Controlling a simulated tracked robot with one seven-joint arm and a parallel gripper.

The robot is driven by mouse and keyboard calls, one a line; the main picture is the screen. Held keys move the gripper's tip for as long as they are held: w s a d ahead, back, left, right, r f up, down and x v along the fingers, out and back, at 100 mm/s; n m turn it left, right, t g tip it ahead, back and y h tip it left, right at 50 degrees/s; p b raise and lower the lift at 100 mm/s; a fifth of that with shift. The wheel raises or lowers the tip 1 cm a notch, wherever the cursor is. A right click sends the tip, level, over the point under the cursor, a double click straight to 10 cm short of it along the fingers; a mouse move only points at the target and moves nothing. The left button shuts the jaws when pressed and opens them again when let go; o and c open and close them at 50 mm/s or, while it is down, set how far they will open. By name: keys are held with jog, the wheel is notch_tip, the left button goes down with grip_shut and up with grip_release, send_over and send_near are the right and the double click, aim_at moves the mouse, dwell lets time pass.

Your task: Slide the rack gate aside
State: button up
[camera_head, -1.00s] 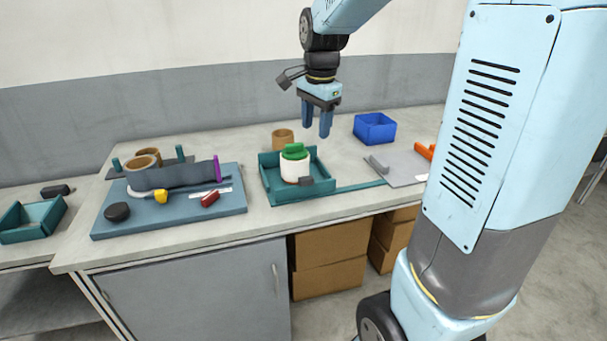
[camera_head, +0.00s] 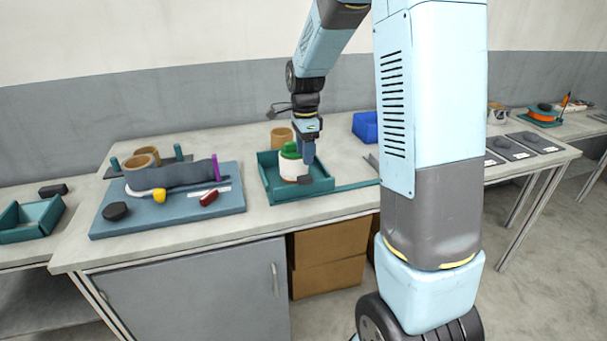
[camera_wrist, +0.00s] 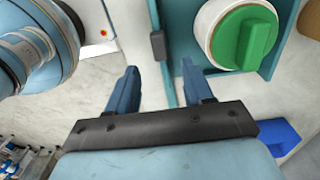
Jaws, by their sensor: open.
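A teal tray (camera_head: 270,183) on the bench holds a white drum (camera_head: 286,168) with a green knob (camera_head: 291,149). In the wrist view the knob (camera_wrist: 243,37) and drum (camera_wrist: 204,24) show at upper right. A small dark grey block (camera_head: 305,179) sits at the tray's front edge, where a teal rail (camera_head: 345,187) runs right. This looks like the rack gate's handle; I cannot be sure. In the wrist view the block (camera_wrist: 157,46) lies ahead of and between the fingertips, apparently untouched. My gripper (camera_wrist: 158,70) is open and empty. In the head view my gripper (camera_head: 308,160) hangs just above the block.
A blue board (camera_head: 165,213) at left carries a grey wavy strip, a purple bar and small parts. A blue bin (camera_head: 366,127) is at the back right, partly hidden by my arm.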

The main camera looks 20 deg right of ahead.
aim_at(305, 176)
notch_tip(305, 176, down, 8)
jog(key=shift+r, duration=0.15)
jog(key=shift+c, duration=0.2)
grip_shut()
dwell(0.5)
